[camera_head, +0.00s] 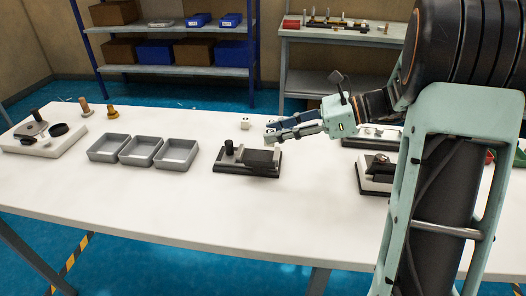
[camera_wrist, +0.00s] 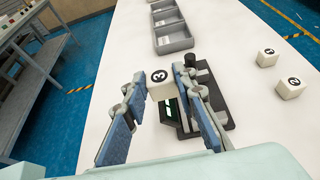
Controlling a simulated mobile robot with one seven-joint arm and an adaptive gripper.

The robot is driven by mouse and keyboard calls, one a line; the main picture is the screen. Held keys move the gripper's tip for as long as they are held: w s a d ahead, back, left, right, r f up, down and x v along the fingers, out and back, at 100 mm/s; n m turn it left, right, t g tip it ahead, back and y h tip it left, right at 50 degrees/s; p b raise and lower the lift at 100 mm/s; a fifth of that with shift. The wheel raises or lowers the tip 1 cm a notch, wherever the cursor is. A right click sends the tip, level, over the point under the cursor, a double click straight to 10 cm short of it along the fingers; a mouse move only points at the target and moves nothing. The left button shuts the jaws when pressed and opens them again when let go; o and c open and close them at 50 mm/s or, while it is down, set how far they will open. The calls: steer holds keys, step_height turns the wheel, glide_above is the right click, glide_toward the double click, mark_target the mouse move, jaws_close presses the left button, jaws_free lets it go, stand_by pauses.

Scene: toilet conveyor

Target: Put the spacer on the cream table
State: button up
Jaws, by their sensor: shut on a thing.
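The fixture also shows beneath the fingers in the wrist view (camera_wrist: 218,108). The long cream-white table (camera_head: 170,208) lies below. Whether the block touches anything beneath it is hard to tell.
Two similar white blocks (camera_wrist: 267,57) (camera_wrist: 291,84) stand on the table beside the fixture. Three grey trays (camera_head: 143,164) lie left of it. A white base with black parts (camera_head: 42,148) is at far left. The table's front half is clear.

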steer(key=b, duration=0.1)
glide_above(264, 159)
step_height(264, 159, down, 7)
steer(key=shift+s+r, duration=0.1)
steer(key=shift+r, duration=0.1)
steer(key=shift+f+b, duration=0.4)
steer(key=shift+f, duration=1.2)
steer(key=shift+f, duration=0.15)
steer(key=o, duration=0.9)
steer(key=shift+o, duration=0.2)
steer(key=shift+r, duration=0.25)
steer(key=p+v, duration=0.1)
steer(key=v, duration=1.1)
